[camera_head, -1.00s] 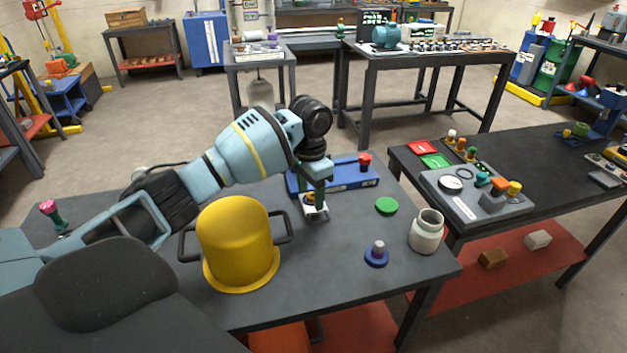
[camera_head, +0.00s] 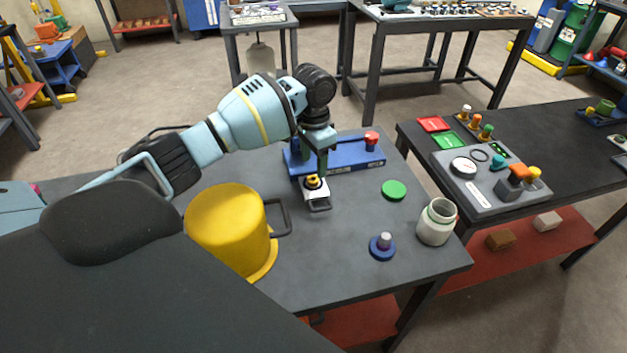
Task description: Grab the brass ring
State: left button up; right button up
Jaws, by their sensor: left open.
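A small brass-yellow ring (camera_head: 313,181) shows around a dark centre on top of a small white block (camera_head: 317,194) with a dark loop handle, on the grey table. My left gripper (camera_head: 315,168) points down just above and behind the ring. Its jaws are open. One finger partly overlaps the ring's far side, and I cannot tell whether they touch. My right gripper is not in view.
A blue tray (camera_head: 355,157) with a red knob lies right behind the gripper. A large yellow pot (camera_head: 225,228) stands to the left. A green disc (camera_head: 394,190), a blue-based peg (camera_head: 382,250) and a white jar (camera_head: 437,222) stand to the right.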

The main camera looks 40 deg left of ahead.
pick_arm(q)
jog(key=shift+w+a+f, duration=0.1)
jog(key=shift+f, duration=1.2)
jog(key=shift+a+f, duration=0.1)
jog(key=shift+f, duration=1.2)
jog(key=c, duration=1.1)
jog(key=shift+o, duration=0.2)
jog(key=shift+r, duration=0.1)
jog(key=shift+r, duration=0.5)
jog(key=shift+d+r, duration=0.35)
jog(key=shift+r, duration=0.3)
jog(key=shift+d+r, duration=0.3)
jog(key=shift+r, duration=0.3)
jog(key=d+r, duration=0.1)
jog(key=d, duration=1.3)
jog(key=shift+w+d+r, duration=0.15)
jog(key=shift+w+d, duration=0.1)
jog(key=shift+d, duration=0.15)
